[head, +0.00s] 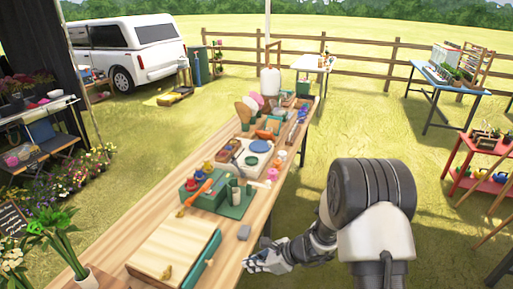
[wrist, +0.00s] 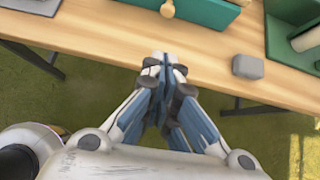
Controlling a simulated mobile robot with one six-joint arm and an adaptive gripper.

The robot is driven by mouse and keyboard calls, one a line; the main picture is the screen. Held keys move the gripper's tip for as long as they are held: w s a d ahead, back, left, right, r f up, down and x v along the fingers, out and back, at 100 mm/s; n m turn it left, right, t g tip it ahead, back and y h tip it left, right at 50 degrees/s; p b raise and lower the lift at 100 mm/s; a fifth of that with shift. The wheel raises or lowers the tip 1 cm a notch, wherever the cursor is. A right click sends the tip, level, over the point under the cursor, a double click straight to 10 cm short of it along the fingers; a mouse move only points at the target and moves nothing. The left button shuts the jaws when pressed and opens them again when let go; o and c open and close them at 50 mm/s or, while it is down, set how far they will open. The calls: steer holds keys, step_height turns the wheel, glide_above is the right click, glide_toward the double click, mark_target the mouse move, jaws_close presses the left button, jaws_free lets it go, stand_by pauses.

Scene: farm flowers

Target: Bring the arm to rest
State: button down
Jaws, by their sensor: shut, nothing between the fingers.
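My gripper (head: 252,264) is at the near right edge of the long wooden table (head: 222,254) in the head view. My arm reaches to it from the right. In the wrist view the fingers (wrist: 163,60) are shut together, with nothing between them. Their tips overlap the table's edge in the picture; I cannot tell whether they touch it.
A small grey block (head: 243,232) lies close to my gripper; it also shows in the wrist view (wrist: 248,67). Open grass (head: 300,215) lies right.

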steer(key=s+d+r+n+h, duration=0.1)
steer(key=s+r+n, duration=0.25)
steer(key=r, duration=0.35)
steer(key=s+r+n+g, duration=0.1)
steer(key=s+r+n, duration=0.25)
steer(key=r, duration=0.25)
steer(key=s+d+r+n+h, duration=0.1)
steer(key=s+r+n, duration=0.25)
steer(key=r, duration=0.35)
steer(key=s+d+r+n+t+h, duration=0.1)
steer(key=s+d+r+n+h, duration=0.2)
steer(key=s+d, duration=0.4)
steer(key=s+d+r+n+t+h, duration=0.1)
steer(key=s+d+r+n+h, duration=0.3)
steer(key=s+d+n, duration=0.3)
steer(key=s+r+n, duration=0.1)
steer(key=s, duration=0.2)
steer(key=shift+s+r+t, duration=0.2)
steer(key=shift+t, duration=0.1)
steer(key=shift+d, duration=0.1)
